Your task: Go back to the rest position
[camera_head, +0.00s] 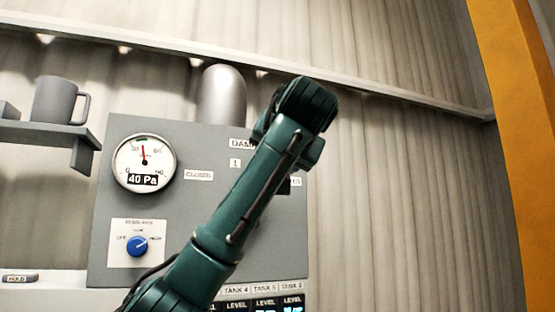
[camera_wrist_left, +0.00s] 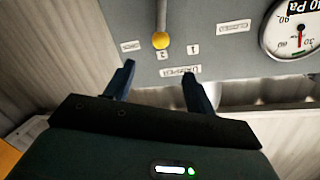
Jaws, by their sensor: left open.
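My left arm rises from the bottom of the head view across the grey control panel (camera_head: 205,140). Its gripper is hidden behind the arm there. In the left wrist view, my left gripper (camera_wrist_left: 158,70) is open and empty, its two fingers apart in front of the panel. A lever with a yellow knob (camera_wrist_left: 161,40) shows just beyond the fingertips, near plates marked 1 and 2; I see no contact. My right gripper is in neither view.
The panel carries a round gauge (camera_head: 145,163) reading 40 Pa and a blue dial (camera_head: 137,246). A grey mug (camera_head: 55,101) stands on a shelf (camera_head: 40,133) at the left. A yellow post (camera_head: 512,150) stands at the right. Tank level displays (camera_head: 265,305) line the bottom.

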